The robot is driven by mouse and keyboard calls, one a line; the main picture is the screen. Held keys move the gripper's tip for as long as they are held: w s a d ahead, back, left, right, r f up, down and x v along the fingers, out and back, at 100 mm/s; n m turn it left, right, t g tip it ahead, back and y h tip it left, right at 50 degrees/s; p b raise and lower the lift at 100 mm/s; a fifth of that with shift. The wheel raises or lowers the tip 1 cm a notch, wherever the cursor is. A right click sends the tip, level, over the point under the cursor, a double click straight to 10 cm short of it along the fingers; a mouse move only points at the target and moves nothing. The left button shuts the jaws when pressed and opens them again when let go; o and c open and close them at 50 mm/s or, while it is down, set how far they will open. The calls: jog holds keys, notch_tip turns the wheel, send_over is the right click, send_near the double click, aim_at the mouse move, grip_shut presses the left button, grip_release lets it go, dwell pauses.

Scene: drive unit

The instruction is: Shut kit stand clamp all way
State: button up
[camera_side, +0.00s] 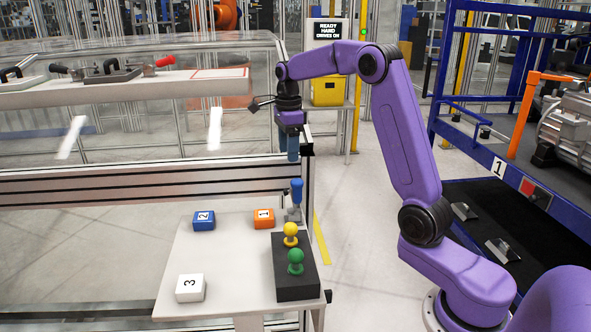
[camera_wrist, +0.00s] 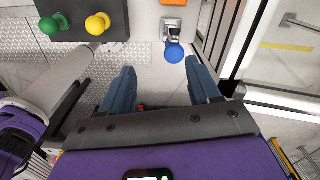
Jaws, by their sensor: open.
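The kit stand clamp (camera_side: 293,214) is a small metal toggle clamp with a blue handle (camera_side: 297,190). It sits at the back right corner of the kit stand's pale top (camera_side: 225,262), and its handle points up. In the wrist view the blue knob (camera_wrist: 174,54) shows end-on beside the metal clamp body (camera_wrist: 174,27). My gripper (camera_side: 293,155) hangs fingers down just above the handle, apart from it. In the wrist view its two blue fingers (camera_wrist: 162,82) are spread with nothing between them, and the knob lies ahead of the gap.
A black block (camera_side: 297,285) with yellow (camera_side: 291,232) and green (camera_side: 295,258) knobs stands in front of the clamp. Orange (camera_side: 264,217), blue (camera_side: 204,220) and white (camera_side: 190,287) numbered blocks lie on the stand. A rail (camera_side: 150,184) runs behind it.

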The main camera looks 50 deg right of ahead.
jog(key=d+m, duration=0.3)
jog(key=d, duration=0.1)
send_over(296, 196)
jog(key=w+d, duration=0.1)
notch_tip(296, 196, down, 8)
jog(key=shift+d, duration=0.1)
notch_tip(296, 196, down, 9)
jog(key=shift+f, duration=0.2)
jog(key=c, duration=0.7)
